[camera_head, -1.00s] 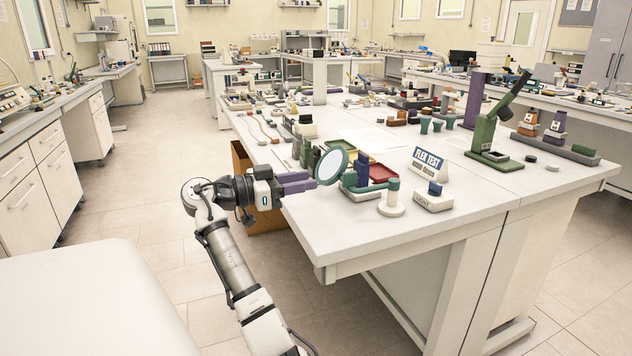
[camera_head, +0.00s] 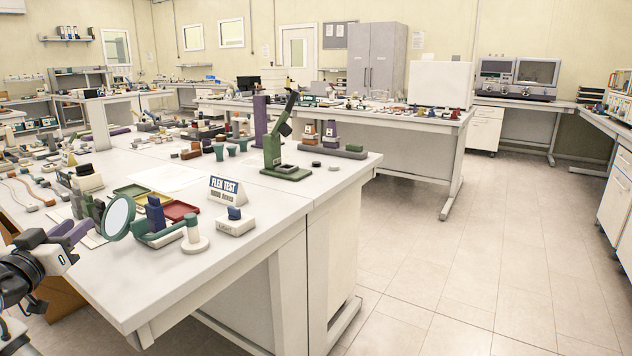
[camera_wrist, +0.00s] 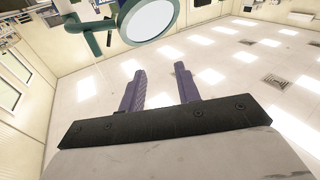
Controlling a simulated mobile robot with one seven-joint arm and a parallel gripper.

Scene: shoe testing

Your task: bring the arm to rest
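My gripper (camera_head: 72,231) is at the left edge of the head view, beside the near left edge of the white workbench (camera_head: 262,233). Its two purple fingers point toward the bench and stand just left of a round magnifier (camera_head: 118,217). In the wrist view my gripper (camera_wrist: 160,85) has its two fingers spread apart, with nothing between them. The magnifier's pale disc with a teal rim (camera_wrist: 149,18) shows beyond the fingertips at the top. Most of my arm is cut off at the lower left of the head view.
The bench holds a FLEX TEST sign (camera_head: 226,190), a green test stand (camera_head: 285,150), a red tray (camera_head: 178,211) and a white block with a blue top (camera_head: 235,221). Open tiled floor (camera_head: 480,260) lies to the right. A second bench (camera_head: 420,118) stands behind.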

